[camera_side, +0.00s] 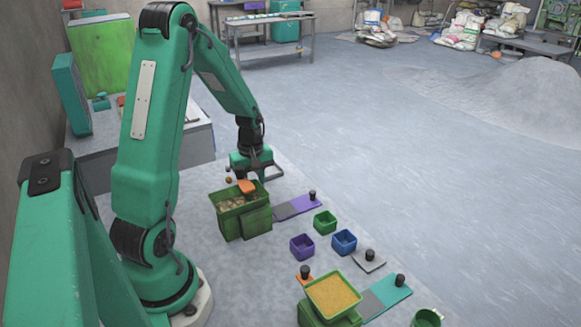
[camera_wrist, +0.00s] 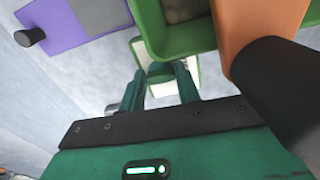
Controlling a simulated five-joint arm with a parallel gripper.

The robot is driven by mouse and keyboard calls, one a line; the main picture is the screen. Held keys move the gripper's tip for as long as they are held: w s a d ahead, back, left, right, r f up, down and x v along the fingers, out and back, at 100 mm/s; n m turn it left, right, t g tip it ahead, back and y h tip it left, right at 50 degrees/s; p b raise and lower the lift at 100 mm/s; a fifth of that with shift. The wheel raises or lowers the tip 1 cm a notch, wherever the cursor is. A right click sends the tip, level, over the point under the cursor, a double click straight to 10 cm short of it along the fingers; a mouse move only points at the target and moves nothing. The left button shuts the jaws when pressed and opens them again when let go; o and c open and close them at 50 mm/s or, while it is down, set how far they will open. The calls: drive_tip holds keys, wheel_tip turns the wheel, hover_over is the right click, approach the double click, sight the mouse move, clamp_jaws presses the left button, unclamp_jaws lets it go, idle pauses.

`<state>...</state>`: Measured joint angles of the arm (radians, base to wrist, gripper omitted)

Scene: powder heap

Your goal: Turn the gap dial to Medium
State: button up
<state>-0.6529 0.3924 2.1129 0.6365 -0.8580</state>
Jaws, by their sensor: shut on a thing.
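My gripper (camera_side: 256,172) is over the far edge of the green box-shaped unit (camera_side: 244,223), which has pale lumps inside and an orange block (camera_side: 247,187) on its rim. In the wrist view my two teal fingers (camera_wrist: 160,90) are shut on a small green part with a cream middle (camera_wrist: 162,69), partly hidden by them. The green unit's wall (camera_wrist: 150,25) and the orange block (camera_wrist: 262,38) are close beyond and to the right. A large black cylinder (camera_wrist: 278,88) is at the right. I cannot tell which part is the gap dial, and no Medium marking is readable.
A purple and grey plate (camera_side: 297,207) with a black knob (camera_side: 312,196) lies right of the unit. Green (camera_side: 325,222), blue (camera_side: 344,242) and purple (camera_side: 302,247) cups stand nearby. A green tray of yellow grain (camera_side: 333,293) is in front.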

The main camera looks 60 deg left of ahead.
drive_tip(key=shift+n, duration=0.3)
drive_tip(key=o, duration=1)
drive_tip(key=shift+r, duration=0.1)
drive_tip(key=shift+r, duration=3.85)
